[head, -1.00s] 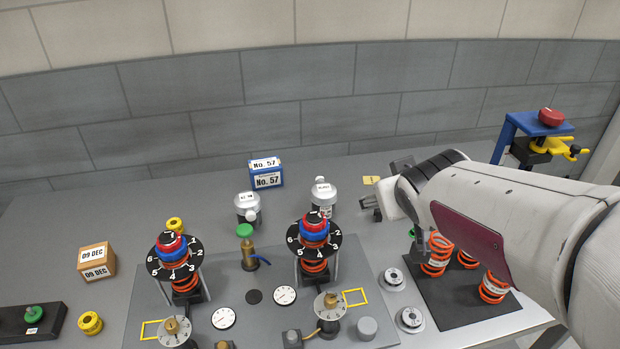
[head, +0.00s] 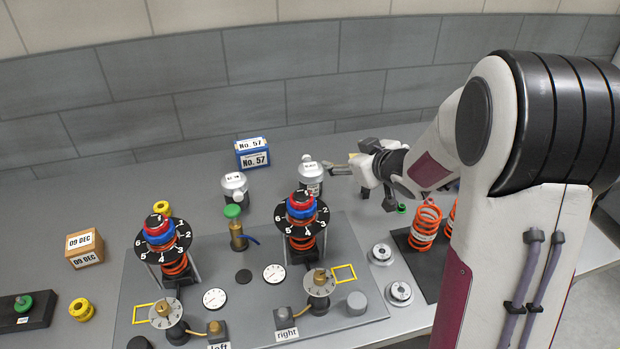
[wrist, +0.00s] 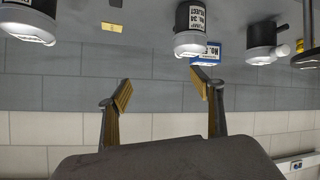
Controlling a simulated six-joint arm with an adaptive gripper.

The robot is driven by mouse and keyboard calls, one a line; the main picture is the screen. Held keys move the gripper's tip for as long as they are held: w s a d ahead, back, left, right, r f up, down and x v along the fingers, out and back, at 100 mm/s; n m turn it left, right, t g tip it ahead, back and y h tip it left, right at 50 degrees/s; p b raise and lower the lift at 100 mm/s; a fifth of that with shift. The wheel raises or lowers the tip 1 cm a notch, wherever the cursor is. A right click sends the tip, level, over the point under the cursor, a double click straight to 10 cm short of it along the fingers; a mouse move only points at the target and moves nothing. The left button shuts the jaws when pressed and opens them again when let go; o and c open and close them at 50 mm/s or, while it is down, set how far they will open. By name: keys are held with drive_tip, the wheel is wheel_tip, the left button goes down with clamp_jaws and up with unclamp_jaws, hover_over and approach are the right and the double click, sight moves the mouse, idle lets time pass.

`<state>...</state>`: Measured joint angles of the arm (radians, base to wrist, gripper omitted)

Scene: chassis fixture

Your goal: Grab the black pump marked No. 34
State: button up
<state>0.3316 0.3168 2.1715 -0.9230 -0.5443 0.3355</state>
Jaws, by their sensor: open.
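A pump with a black body and silver cap (wrist: 193,42) is at the top of the wrist view, its white label appearing to read No. 34. It seems to be the canister (head: 311,182) at the back of the bench in the head view. My gripper (head: 360,186) is just right of it in the head view. In the wrist view my gripper (wrist: 163,88) is open and empty, fingers spread wide and apart from the pump. A similar black and silver canister (wrist: 262,45) stands right of it there, also in the head view (head: 234,188). Another (wrist: 28,24) is at the wrist view's left corner.
A blue No. 57 box (head: 252,153) stands behind the canisters. The fixture plate (head: 245,295) with two spring dials is in front. Orange springs (head: 425,225) stand on a dark mat, partly hidden by my arm. An orange box (head: 85,248) is at left.

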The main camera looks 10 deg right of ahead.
sight(320, 181)
drive_tip(key=a+f+y, duration=0.1)
drive_tip(key=f, duration=0.1)
drive_tip(key=a+f+n+y, duration=0.1)
drive_tip(key=f+y, duration=0.1)
drive_tip(key=f, duration=0.1)
drive_tip(key=w+a+f+y, duration=0.1)
drive_tip(key=f, duration=0.1)
drive_tip(key=shift+f, duration=0.25)
drive_tip(key=shift+s+a+f+n+y, duration=0.15)
drive_tip(key=shift+a+f+n+y, duration=0.2)
drive_tip(key=shift+f+y, duration=0.2)
drive_tip(key=shift+x, duration=1.3)
drive_tip(key=shift+a, duration=0.1)
drive_tip(key=shift+g, duration=0.3)
drive_tip(key=shift+x, duration=2.6)
drive_tip(key=shift+f, duration=0.1)
